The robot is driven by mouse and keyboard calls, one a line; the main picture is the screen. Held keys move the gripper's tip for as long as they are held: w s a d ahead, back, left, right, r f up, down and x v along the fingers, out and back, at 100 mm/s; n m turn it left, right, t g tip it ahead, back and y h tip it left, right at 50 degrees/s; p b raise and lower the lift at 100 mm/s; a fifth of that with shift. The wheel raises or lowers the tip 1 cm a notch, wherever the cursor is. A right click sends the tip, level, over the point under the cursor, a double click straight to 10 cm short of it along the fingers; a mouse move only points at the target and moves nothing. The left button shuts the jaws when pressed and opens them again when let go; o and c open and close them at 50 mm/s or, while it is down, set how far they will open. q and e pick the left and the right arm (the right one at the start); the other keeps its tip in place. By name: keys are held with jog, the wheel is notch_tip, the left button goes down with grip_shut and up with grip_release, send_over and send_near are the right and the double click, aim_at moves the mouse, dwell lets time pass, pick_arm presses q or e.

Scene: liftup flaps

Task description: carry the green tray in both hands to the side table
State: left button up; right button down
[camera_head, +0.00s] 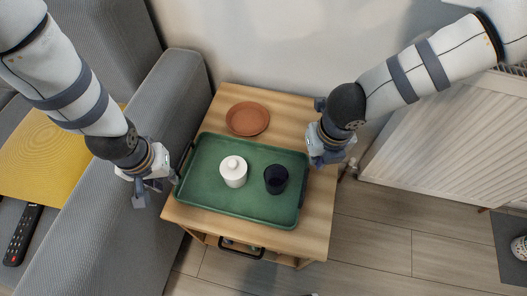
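The green tray (215,202) lies on a small wooden side table (317,225). A white lidded pot (234,171) and a dark cup (276,179) stand upright on the tray. My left gripper (158,189) is beside the tray's left end, over the sofa arm's edge; its fingers look parted, with nothing seen between them. My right gripper (320,160) is at the tray's upper right corner, pointing down. Its fingertips are mostly hidden by its own body, so I cannot tell whether it touches the tray or how its fingers stand.
A terracotta saucer (247,118) lies on the table behind the tray. A grey sofa (130,165) borders the table on the left, with a yellow cushion (45,150) and a remote (22,235). A white radiator (440,150) stands right.

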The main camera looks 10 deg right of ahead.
jog(key=c, duration=1.9)
grip_release()
jog(key=shift+d, duration=0.1)
pick_arm(q)
notch_tip(320, 180, up, 8)
jog(key=s, duration=0.1)
pick_arm(e)
jog(key=r, duration=0.4)
jog(key=s+r, duration=0.1)
jog(key=r, duration=0.7)
jog(key=shift+s, duration=0.35)
